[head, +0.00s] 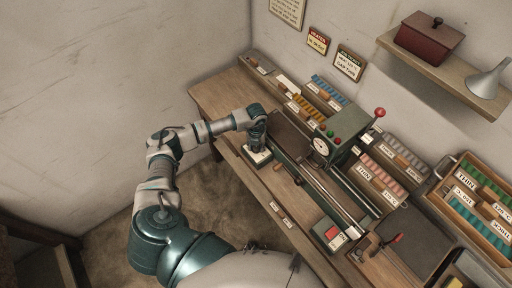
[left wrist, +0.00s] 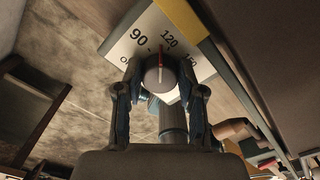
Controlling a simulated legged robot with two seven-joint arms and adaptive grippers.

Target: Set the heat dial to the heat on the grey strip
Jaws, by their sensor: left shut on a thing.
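The heat dial's white plate (head: 262,158) lies near the table's front edge in the head view. In the left wrist view the plate (left wrist: 118,46) shows 90, 120 and 150, with a partly hidden mark at the left. The round grey knob (left wrist: 159,77) has a red pointer line directed between 90 and 120, close to 120. My left gripper (left wrist: 160,92) is shut on the knob, one finger on each side. In the head view my left gripper (head: 258,147) covers the knob. My right gripper is not in view.
A green machine (head: 338,138) with a gauge stands beyond the dial. Wall signs hang behind it; one sign (head: 349,63) seems to read heat 120. Racks of blue, orange, pink and grey pieces (head: 403,155) line the back. A red button box (head: 331,233) is nearer.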

